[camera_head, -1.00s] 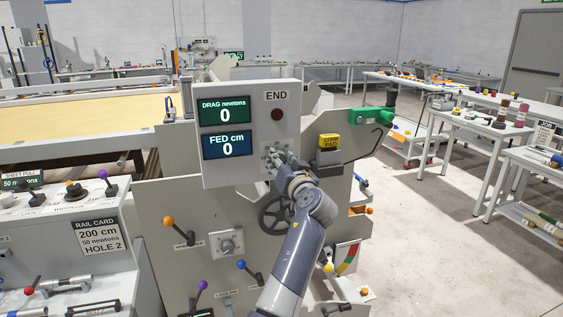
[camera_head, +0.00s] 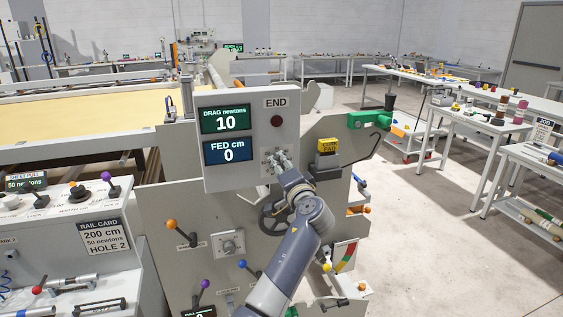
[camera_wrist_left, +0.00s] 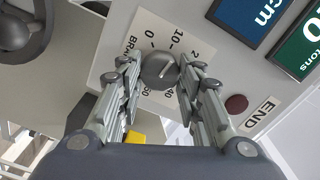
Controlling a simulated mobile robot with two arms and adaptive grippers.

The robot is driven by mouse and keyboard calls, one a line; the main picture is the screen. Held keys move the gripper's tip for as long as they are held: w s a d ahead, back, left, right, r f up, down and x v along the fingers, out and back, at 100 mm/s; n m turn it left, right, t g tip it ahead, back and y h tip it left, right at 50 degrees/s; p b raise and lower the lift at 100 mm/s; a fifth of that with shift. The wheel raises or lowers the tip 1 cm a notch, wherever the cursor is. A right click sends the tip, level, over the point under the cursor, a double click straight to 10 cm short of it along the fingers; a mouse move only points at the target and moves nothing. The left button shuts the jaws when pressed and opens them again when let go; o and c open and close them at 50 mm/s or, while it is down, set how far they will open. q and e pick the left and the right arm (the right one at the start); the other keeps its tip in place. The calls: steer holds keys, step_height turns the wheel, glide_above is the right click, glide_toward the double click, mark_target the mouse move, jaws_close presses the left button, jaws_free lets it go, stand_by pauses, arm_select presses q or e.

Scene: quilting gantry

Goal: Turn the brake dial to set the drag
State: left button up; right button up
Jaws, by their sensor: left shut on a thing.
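The brake dial (camera_wrist_left: 160,71) is a round grey knob with a pale pointer line, on a white scale plate (camera_wrist_left: 148,28) marked 0, 10, 20 and upward, partly covered by my fingers. My left gripper (camera_wrist_left: 159,76) is shut on the dial, one finger on each side. In the head view my left gripper (camera_head: 277,160) reaches the lower right of the grey panel (camera_head: 261,103) and mostly hides the dial. The drag display (camera_head: 226,119) reads 10 newtons. The fed display (camera_head: 228,150) reads 0 cm. My right gripper is not in view.
A rail card (camera_head: 102,237) at left reads 200 cm, 50 newtons, HOLE 2. A dark red END button (camera_head: 277,122) sits above the dial. A handwheel (camera_head: 273,218) and an orange-knobbed lever (camera_head: 180,231) are below. A yellow block (camera_head: 327,145) is at right.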

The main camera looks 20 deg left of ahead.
arm_select(q)
steer(key=m+p, duration=0.3)
steer(key=m, duration=0.2)
steer(key=shift+r+m+p, duration=0.2)
steer(key=shift+m+p, duration=0.1)
steer(key=shift+p, duration=0.1)
steer(key=m+p, duration=0.3)
steer(key=m, duration=0.2)
steer(key=shift+f+p, duration=0.15)
steer(key=shift+p, duration=0.2)
steer(key=shift+m, duration=0.3)
steer(key=o, duration=1.1)
steer(key=shift+a+f, duration=0.1)
steer(key=shift+c, duration=0.2)
steer(key=v, duration=1.2)
